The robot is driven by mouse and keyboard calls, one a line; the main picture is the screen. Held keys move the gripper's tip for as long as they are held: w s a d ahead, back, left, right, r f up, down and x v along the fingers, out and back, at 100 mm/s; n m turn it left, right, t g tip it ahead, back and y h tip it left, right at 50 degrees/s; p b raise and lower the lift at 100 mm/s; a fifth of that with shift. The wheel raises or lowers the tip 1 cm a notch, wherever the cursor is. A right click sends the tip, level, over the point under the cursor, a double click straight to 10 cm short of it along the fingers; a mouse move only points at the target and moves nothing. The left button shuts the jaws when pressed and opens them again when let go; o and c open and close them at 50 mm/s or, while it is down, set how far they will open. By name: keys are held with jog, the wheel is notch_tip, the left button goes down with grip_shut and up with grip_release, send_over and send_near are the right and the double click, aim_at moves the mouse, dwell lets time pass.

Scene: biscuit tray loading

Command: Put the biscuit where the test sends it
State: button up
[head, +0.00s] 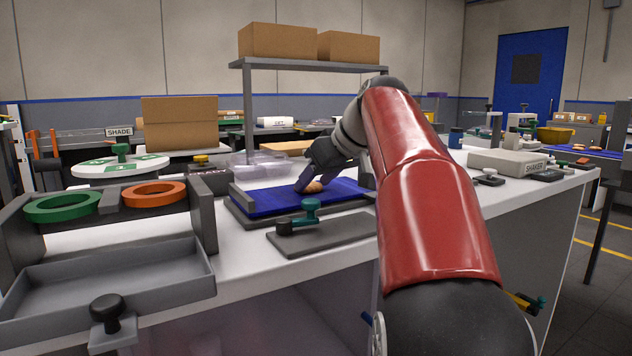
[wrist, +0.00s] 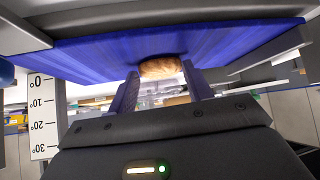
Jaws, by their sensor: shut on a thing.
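The biscuit (head: 314,187) is brown and round, at the blue cloth-covered board (head: 270,201) in the head view. My gripper (head: 305,187) reaches down over the board from behind my red arm. In the wrist view, the biscuit (wrist: 160,67) sits between the two fingertips of my gripper (wrist: 160,73), against or very near the blue surface (wrist: 90,62). I cannot tell whether it still touches the board. A white angle scale (wrist: 41,115), marked 0° to 30°, stands at the left in the wrist view.
A green ring (head: 62,207) and an orange ring (head: 153,194) sit in a frame above a grey tray (head: 105,285) at left. A round turntable (head: 105,171) stands near a SHADE sign. A teal-knobbed plate (head: 322,237) lies before the board. A SHAKER box (head: 507,163) is at right.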

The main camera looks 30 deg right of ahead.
jog(key=shift+f, duration=0.2)
jog(key=o, duration=0.7)
jog(key=shift+r, duration=0.1)
jog(key=shift+c, duration=0.2)
jog(key=shift+s+d+r, duration=0.1)
jog(key=shift+s+r, duration=0.1)
jog(key=shift+r, duration=0.2)
jog(key=p+v, duration=0.2)
jog(key=v, duration=0.9)
jog(key=shift+s, duration=0.2)
